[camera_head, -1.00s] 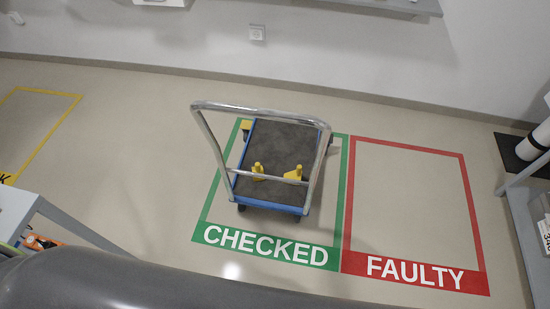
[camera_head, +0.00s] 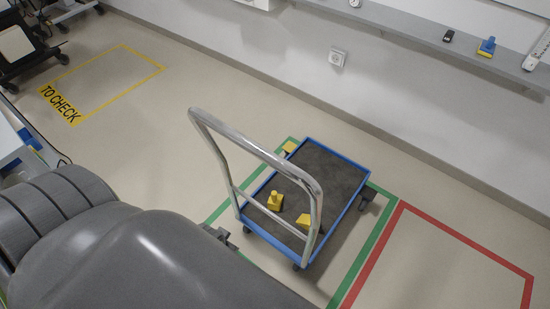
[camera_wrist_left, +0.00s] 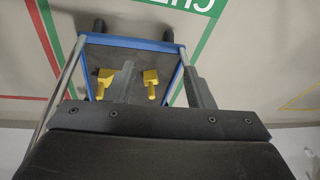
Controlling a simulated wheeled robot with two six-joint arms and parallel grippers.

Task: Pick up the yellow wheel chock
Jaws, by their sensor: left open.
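Two yellow chock-like pieces rest on the dark deck of a blue-edged trolley (camera_head: 325,158). One is a block with an upright knob (camera_head: 275,201); the other is wedge-shaped (camera_head: 309,226) and partly behind the trolley's handle. In the left wrist view they show as a yellow block (camera_wrist_left: 151,83) and a yellow wedge (camera_wrist_left: 105,77). My left gripper (camera_wrist_left: 161,78) is open and empty. In that view the block appears between its fingers and the wedge outside, beside one finger; no contact shows. My grey arm hides much of the gripper in the head view.
The trolley's metal handle (camera_head: 255,149) rises between my arm and the deck. Another yellow piece (camera_head: 289,147) is at the far left corner. The red floor frame (camera_head: 456,243) is empty, as is the yellow one (camera_head: 101,84). A wall shelf (camera_head: 455,51) holds small items.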

